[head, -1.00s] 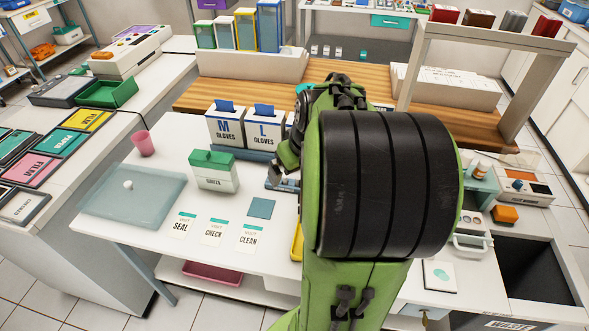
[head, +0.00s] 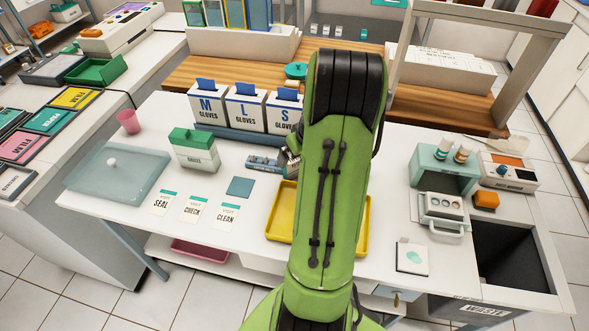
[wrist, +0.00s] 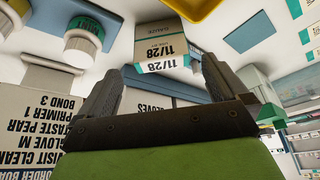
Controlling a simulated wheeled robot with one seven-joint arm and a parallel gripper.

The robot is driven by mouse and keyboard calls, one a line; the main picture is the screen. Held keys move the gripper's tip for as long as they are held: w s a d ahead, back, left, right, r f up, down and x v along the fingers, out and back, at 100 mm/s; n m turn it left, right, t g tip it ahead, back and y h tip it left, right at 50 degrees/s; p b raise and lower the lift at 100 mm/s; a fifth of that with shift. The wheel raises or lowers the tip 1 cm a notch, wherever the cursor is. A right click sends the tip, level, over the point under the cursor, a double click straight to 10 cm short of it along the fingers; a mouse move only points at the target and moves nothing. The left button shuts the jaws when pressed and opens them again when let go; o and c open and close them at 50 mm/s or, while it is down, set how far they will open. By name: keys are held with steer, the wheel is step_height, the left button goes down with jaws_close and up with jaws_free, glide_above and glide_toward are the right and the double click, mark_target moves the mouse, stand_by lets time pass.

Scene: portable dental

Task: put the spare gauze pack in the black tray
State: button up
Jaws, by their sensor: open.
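I cannot tell how far the pack is from the fingers. In the head view my arm hides most of the gripper, and the pack does not show. A gauze box (head: 195,157) with a green lid stands on the white table. A dark grey tray-like thing (head: 52,70) lies on the left counter; I cannot tell whether it is the black tray.
A yellow tray (head: 279,215) lies partly behind my arm. Glove boxes (head: 243,105) stand behind a blue-grey holder (head: 265,163). A teal stand (head: 440,172) and dark waste opening (head: 515,255) are right.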

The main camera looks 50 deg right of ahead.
mark_target(294, 161)
steer(key=b+x, duration=0.1)
steer(key=x, duration=0.4)
steer(key=shift+a+f, duration=0.1)
